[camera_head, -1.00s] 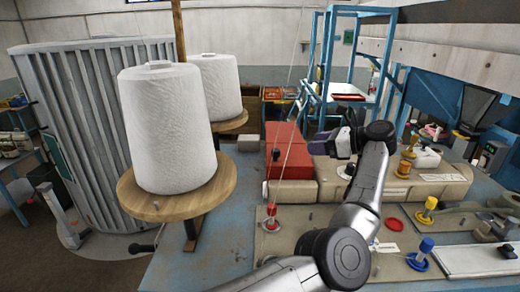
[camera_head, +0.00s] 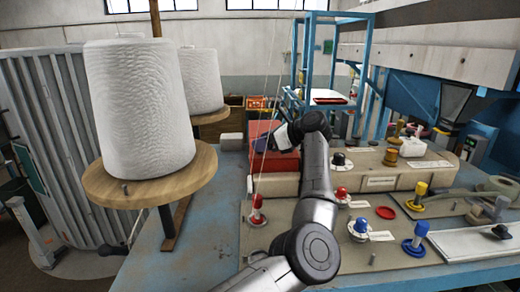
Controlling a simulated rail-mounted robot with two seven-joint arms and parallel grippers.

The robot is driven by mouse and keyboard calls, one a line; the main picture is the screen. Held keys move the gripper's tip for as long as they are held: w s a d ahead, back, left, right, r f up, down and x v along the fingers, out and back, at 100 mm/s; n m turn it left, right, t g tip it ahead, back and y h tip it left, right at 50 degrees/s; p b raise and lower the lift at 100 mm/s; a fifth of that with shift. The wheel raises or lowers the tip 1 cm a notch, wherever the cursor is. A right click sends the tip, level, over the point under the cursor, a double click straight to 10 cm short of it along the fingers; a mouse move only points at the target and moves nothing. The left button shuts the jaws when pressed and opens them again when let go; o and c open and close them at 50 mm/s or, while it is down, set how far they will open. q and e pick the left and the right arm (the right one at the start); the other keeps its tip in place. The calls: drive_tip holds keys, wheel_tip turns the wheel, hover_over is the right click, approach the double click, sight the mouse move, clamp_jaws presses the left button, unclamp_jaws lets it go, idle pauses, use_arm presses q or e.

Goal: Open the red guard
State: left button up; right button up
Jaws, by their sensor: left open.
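The red guard (camera_head: 262,132) is at the back of the machine's beige left end, left of the middle of the view. The beige front section (camera_head: 275,185) below it is uncovered. My left gripper (camera_head: 284,138) is open, at the guard's right side and partly in front of it. I cannot tell whether its fingers touch the guard. My left arm hides part of the machine to the right. My right gripper is not in view.
Large white thread cones (camera_head: 140,105) stand on wooden discs at left. Thin threads run down past the guard. A red-topped knob (camera_head: 257,205), a blue knob (camera_head: 420,235) and a yellow knob (camera_head: 418,195) stand on the front plates. A blue frame (camera_head: 335,70) rises behind.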

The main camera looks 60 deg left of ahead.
use_arm(q)
drive_tip(key=shift+s+a+f, duration=0.25)
drive_tip(key=shift+s+a, duration=0.15)
drive_tip(key=shift+a, duration=0.1)
drive_tip(key=shift+c, duration=0.5)
clamp_jaws()
